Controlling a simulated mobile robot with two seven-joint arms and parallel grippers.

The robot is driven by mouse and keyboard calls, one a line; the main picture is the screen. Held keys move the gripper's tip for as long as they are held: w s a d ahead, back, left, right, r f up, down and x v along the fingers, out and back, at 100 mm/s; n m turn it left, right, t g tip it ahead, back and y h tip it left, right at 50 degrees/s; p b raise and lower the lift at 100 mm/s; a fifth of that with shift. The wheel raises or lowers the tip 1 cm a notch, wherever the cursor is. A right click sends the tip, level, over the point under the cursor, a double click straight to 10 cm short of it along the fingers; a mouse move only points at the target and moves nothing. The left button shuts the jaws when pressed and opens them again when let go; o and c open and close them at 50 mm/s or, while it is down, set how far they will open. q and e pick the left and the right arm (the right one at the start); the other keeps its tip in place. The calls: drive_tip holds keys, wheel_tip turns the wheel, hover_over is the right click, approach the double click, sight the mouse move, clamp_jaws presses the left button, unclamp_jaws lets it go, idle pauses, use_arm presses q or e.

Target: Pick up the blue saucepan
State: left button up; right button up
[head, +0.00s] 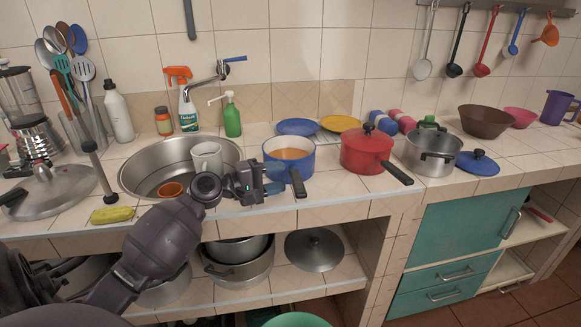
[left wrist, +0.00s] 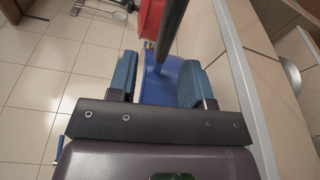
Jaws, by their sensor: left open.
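The blue saucepan (head: 274,168) stands on the tiled counter right of the sink, with orange-brown contents inside. Its dark handle (head: 299,184) points toward the counter's front edge. My left gripper (head: 274,180) is open at the saucepan's front left, close to the handle. In the left wrist view, the blue saucepan (left wrist: 158,88) shows between the two blue finger pads of my left gripper (left wrist: 160,68). The dark handle (left wrist: 172,25) runs up from between them. I cannot tell whether a finger touches the pan. My right gripper is not in view.
A red pot (head: 366,152) stands close on the right, its black handle pointing forward. The sink (head: 135,172) with a white mug (head: 207,158) is on the left. Blue and yellow plates (head: 340,122) lie behind. A yellow sponge (head: 112,214) lies near the front edge.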

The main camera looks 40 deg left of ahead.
sight(291, 173)
use_arm(q)
drive_tip(key=x, duration=0.4)
drive_tip(key=shift+d+f, duration=0.1)
drive_tip(key=shift+f, duration=0.05)
drive_tip(key=shift+c, duration=0.2)
clamp_jaws()
drive_tip(key=shift+f, duration=0.1)
idle(0.9)
